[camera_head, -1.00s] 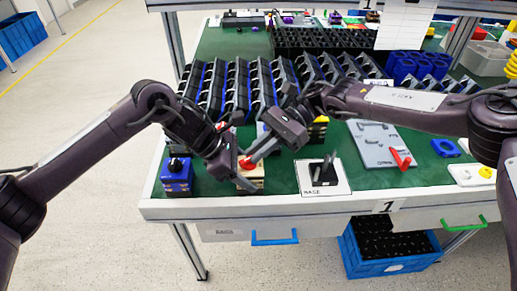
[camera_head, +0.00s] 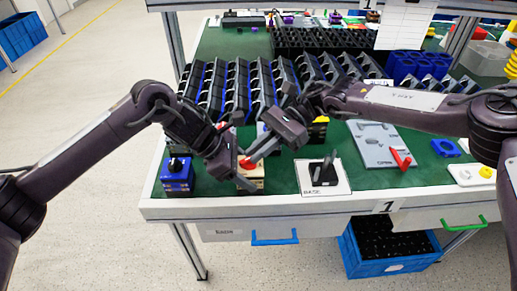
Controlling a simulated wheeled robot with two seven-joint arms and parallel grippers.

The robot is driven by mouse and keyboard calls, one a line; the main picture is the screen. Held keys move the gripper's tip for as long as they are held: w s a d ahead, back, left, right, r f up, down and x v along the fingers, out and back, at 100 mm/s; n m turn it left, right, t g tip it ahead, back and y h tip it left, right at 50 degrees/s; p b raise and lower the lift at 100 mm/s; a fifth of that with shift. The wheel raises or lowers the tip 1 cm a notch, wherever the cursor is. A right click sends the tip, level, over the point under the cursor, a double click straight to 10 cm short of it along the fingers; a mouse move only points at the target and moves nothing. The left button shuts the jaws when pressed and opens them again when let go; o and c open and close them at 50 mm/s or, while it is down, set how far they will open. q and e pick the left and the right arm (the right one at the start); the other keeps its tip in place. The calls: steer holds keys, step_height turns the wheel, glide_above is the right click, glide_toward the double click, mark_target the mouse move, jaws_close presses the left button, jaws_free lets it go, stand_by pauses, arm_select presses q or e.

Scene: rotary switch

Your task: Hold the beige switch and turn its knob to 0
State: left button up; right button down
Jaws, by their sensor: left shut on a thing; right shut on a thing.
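The beige switch (camera_head: 252,180) stands near the front edge of the green table, with a red knob (camera_head: 246,164) on top. My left gripper (camera_head: 240,179) is low at the switch and shut on its body, on the left side. My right gripper (camera_head: 250,159) comes in from the upper right and is shut on the red knob. The two grippers hide much of the switch and most of the knob, so I cannot read the knob's setting.
A blue switch (camera_head: 177,174) with a black knob stands to the left. A white base plate (camera_head: 339,186) with a black holder lies to the right, then a grey panel (camera_head: 376,150) with a red handle. Racks of black and blue parts (camera_head: 237,85) fill the table behind.

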steer(key=shift+w, duration=0.1)
steer(key=c, duration=1.4)
jaws_free()
steer(key=v, duration=1.2)
steer(key=shift+r, duration=0.1)
steer(key=shift+c, duration=0.4)
